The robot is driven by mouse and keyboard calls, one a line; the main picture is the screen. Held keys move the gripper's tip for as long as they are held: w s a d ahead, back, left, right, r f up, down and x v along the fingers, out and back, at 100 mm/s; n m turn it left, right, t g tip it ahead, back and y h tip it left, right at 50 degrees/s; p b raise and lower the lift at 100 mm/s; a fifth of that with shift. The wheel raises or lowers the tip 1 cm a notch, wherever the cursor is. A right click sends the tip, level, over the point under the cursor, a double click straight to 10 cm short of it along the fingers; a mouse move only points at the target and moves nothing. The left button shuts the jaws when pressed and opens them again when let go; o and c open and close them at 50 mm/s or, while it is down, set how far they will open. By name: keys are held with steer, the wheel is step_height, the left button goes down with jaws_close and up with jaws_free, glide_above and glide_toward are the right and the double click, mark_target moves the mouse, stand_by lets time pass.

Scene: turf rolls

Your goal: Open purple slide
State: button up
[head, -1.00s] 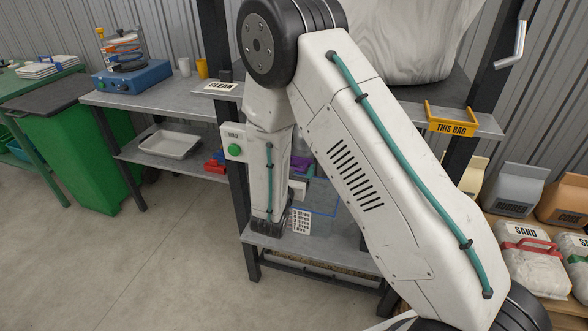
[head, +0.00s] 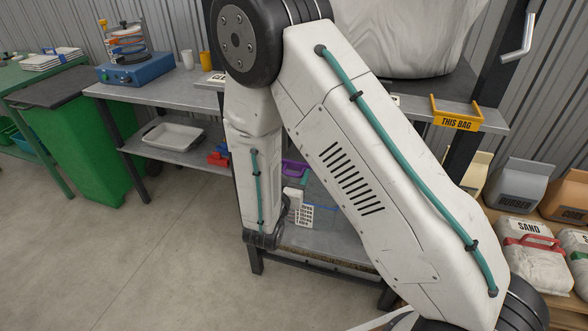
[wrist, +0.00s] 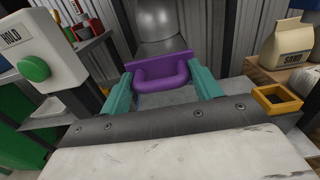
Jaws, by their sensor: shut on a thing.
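The purple slide (wrist: 158,63) shows in the wrist view as a purple plate with a rounded bar handle, below a grey metal spout or hopper. My gripper (wrist: 160,76) has one teal finger on each side of the handle and is shut on it. In the head view a small part of the purple slide (head: 294,168) shows between my arm links, above the lower shelf. I cannot tell how far the slide is drawn out.
A box marked HOLD with a green button (wrist: 34,68) stands close at left in the wrist view. A yellow frame (wrist: 277,98) juts out at right. In the head view, sand bags (head: 532,255) stand at right and a green bin (head: 75,145) at left. The floor at left is clear.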

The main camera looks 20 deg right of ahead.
steer(key=o, duration=1.3)
steer(key=v, duration=0.7)
steer(key=shift+s+a, duration=0.25)
steer(key=shift+s, duration=0.05)
